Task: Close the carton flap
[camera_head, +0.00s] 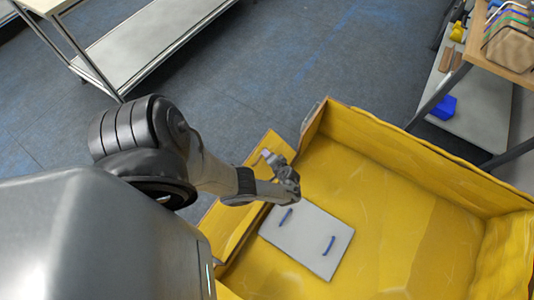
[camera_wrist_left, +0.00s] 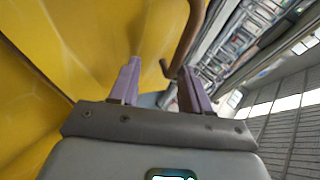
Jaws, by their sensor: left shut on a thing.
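A large yellow open-topped carton (camera_head: 395,205) fills the lower right of the head view. Its left side has a yellow flap or wall panel (camera_head: 232,210), partly covered by my arm. My left gripper (camera_head: 285,172) is at the inner edge of this panel. In the left wrist view its two purple fingers (camera_wrist_left: 160,80) stand a little apart around a thin brown edge, seemingly the flap's. The exact contact is hard to see. My right gripper is not in view.
A flat white board (camera_head: 308,242) with two blue handles lies inside the carton, just below my left gripper. A shelf table (camera_head: 505,45) with goods stands upper right, and a grey bench (camera_head: 150,45) upper left. Open floor (camera_head: 300,60) lies between.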

